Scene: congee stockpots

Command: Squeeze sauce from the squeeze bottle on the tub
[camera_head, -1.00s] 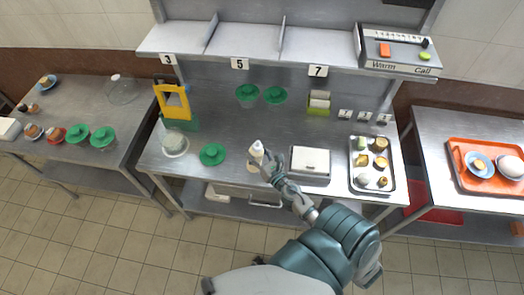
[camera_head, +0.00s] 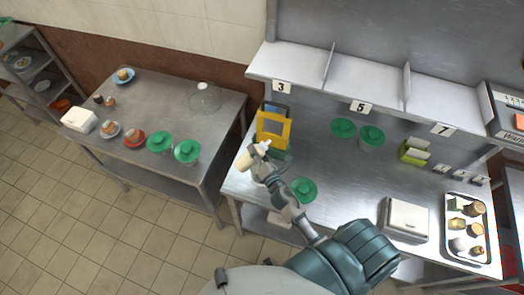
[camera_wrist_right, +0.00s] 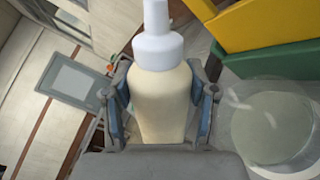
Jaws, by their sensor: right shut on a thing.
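The cream squeeze bottle (camera_head: 245,160) with a white cap is held by my right gripper (camera_head: 262,156), above the left end of the middle counter. In the right wrist view, the gripper's fingers (camera_wrist_right: 160,105) are closed on both sides of the bottle's body (camera_wrist_right: 160,85), cap pointing up in the picture. A clear round tub (camera_wrist_right: 268,125) with a pale inside is to the right of the bottle there, apart from it. In the head view that tub is mostly hidden behind the bottle and gripper. My left gripper is not in view.
A yellow and green holder (camera_head: 273,128) stands just behind the bottle. A green-lidded tub (camera_head: 303,190) is right of my gripper. A white box (camera_head: 405,218) and a food tray (camera_head: 468,228) are farther right. The left table (camera_head: 200,110) is across a gap.

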